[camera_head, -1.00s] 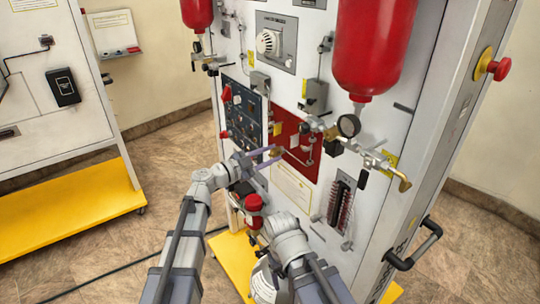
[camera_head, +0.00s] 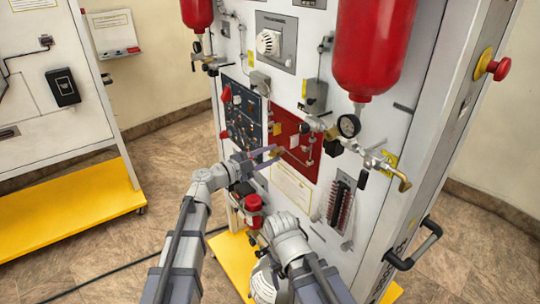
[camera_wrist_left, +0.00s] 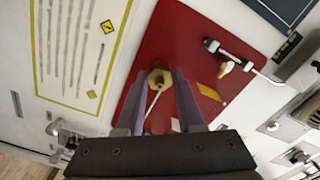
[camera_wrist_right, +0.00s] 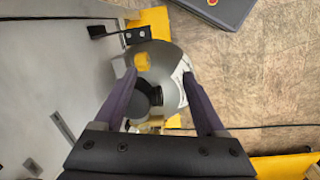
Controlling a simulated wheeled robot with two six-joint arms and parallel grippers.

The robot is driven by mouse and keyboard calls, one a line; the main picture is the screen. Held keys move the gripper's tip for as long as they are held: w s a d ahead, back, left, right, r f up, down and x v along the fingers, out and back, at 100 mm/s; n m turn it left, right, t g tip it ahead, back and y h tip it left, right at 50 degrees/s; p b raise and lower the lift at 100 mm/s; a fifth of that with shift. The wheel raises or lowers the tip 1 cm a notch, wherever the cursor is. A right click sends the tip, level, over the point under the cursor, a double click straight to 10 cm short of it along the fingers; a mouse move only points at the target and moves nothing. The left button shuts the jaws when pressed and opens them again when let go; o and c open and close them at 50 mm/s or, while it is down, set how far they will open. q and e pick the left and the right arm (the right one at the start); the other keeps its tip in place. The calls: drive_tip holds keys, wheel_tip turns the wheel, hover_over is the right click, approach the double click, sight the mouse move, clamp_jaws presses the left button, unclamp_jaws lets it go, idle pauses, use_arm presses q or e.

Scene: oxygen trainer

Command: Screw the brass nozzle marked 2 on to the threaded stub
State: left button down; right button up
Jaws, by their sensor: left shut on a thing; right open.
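My left gripper (camera_head: 270,157) is in front of the red panel (camera_head: 304,148) of the trainer, its fingers pointing at it. In the left wrist view its fingers (camera_wrist_left: 168,80) are shut on a small brass nozzle (camera_wrist_left: 159,76), with a dark hole in its middle. The nozzle is at the fingertips, against the red panel; I cannot read a mark on it. The threaded stub is not distinguishable, so I cannot tell whether the nozzle touches it.
A valve and pipe (camera_wrist_left: 228,54) stand out from the red panel near the left gripper. A gauge (camera_head: 348,125) and brass fittings are above right. A red-topped object (camera_head: 253,202) is below the left wrist. A yellow-based cabinet (camera_head: 70,205) stands left, with open floor between.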

use_arm(q)
drive_tip(key=shift+m, duration=1.4)
drive_tip(key=shift+m, duration=0.6)
drive_tip(key=c, duration=0.5)
unclamp_jaws()
drive_tip(key=shift+s, duration=0.1)
drive_tip(key=s+a+n, duration=0.2)
drive_tip(key=a+n, duration=0.1)
drive_tip(key=shift+n, duration=0.3)
